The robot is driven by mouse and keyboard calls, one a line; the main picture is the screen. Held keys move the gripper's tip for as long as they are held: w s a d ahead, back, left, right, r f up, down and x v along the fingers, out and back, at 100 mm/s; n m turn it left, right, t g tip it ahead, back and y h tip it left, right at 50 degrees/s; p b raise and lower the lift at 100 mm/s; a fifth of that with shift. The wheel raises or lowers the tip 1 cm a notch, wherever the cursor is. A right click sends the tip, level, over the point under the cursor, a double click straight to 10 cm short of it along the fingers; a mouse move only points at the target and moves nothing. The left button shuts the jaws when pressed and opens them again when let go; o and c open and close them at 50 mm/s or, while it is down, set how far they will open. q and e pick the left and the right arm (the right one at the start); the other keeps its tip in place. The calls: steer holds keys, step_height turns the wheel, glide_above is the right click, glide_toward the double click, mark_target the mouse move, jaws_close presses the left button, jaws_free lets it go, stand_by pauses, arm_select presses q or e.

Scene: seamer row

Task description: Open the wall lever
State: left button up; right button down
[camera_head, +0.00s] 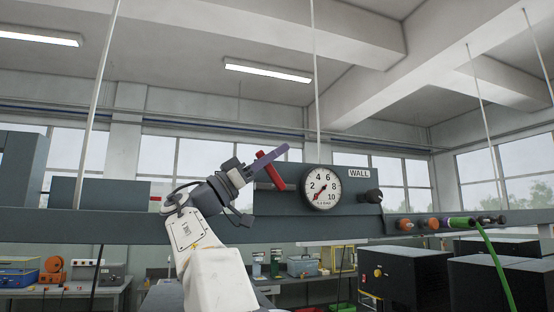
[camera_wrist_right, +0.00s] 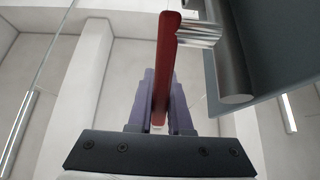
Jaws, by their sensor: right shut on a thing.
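The wall lever has a red handle (camera_head: 276,177) that slants from upper left to lower right, just left of a round gauge (camera_head: 321,188) on the dark panel marked WALL (camera_head: 359,174). My right gripper (camera_head: 270,157) reaches it from the left, its purple fingers across the upper part of the handle. In the right wrist view the red handle (camera_wrist_right: 166,55) stands between the purple fingers (camera_wrist_right: 160,90), which are shut on it. A ribbed metal part and a grey cylinder (camera_wrist_right: 233,75) show beside the handle. My left gripper is not in view.
A long grey beam (camera_head: 110,224) runs across under the panel. A dark knob (camera_head: 374,196) sits at the panel's right. Orange and green fittings (camera_head: 433,223) with a green hose (camera_head: 494,262) are further right. Dark machines (camera_head: 405,275) stand below; thin rods hang from above.

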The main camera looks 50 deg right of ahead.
steer(key=c, duration=0.8)
jaws_free()
steer(key=shift+c, duration=0.2)
steer(key=shift+r, duration=0.1)
steer(key=shift+r, duration=0.35)
step_height(320, 180, up, 4)
steer(key=shift+s+f+p, duration=0.15)
steer(key=shift+p, duration=0.9)
steer(key=s+d+r, duration=0.4)
steer(key=s+r, duration=0.2)
steer(key=s, duration=0.4)
steer(key=shift+s+r+b, duration=0.15)
steer(key=shift+s+b, duration=0.15)
steer(key=shift+s, duration=0.05)
